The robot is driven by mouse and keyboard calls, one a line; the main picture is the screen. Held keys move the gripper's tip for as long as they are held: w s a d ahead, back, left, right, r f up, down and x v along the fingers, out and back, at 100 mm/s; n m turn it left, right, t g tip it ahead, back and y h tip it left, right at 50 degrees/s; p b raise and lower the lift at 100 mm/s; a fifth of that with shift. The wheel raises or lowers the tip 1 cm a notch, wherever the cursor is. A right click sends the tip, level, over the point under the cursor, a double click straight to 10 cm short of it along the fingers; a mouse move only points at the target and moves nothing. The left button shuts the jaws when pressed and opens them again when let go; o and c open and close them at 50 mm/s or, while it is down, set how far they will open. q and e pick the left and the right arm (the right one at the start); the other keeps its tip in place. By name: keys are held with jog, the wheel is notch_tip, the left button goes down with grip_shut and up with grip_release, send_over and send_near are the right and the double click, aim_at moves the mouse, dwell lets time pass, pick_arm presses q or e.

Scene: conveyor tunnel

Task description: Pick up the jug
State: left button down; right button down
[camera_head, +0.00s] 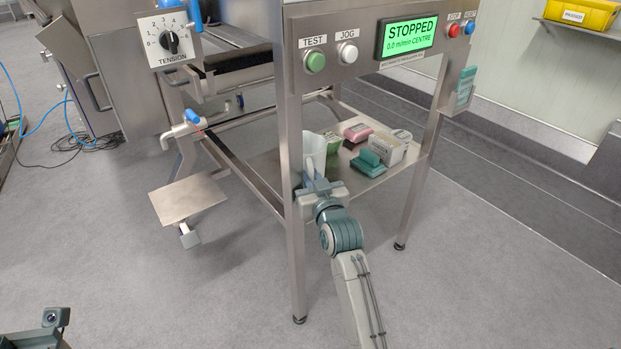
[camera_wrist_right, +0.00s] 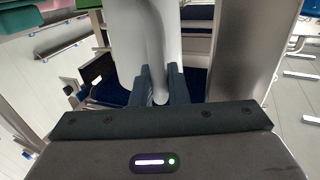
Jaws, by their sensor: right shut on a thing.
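The jug is white and stands up from the lower shelf area, behind the frame's front leg; in the head view (camera_head: 315,148) the leg and my gripper hide part of it. In the right wrist view the jug (camera_wrist_right: 135,35) fills the upper middle, its handle running down between the fingers. My right gripper (camera_head: 317,181) is shut on the jug's handle; its fingers also show in the wrist view (camera_wrist_right: 160,88). I cannot tell whether the jug's base touches the shelf. The jaws of my left gripper are not in view.
On the lower shelf (camera_head: 352,184) beside the jug are a green carton (camera_head: 331,142), a pink block (camera_head: 358,132), a white box (camera_head: 393,149) and a teal item (camera_head: 368,162). The steel leg (camera_head: 291,220) stands close left. The control panel (camera_head: 350,45) overhangs. The floor in front is clear.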

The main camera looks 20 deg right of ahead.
notch_tip(320, 180, up, 3)
jog(key=shift+f+p, duration=0.1)
jog(key=shift+p, duration=0.45)
jog(key=s+d+p, duration=0.1)
jog(key=s+d, duration=0.2)
jog(key=s, duration=0.5)
jog(key=s+d+p, duration=0.2)
jog(key=s+d, duration=0.1)
jog(key=s, duration=0.6)
jog(key=shift+d+f, duration=0.1)
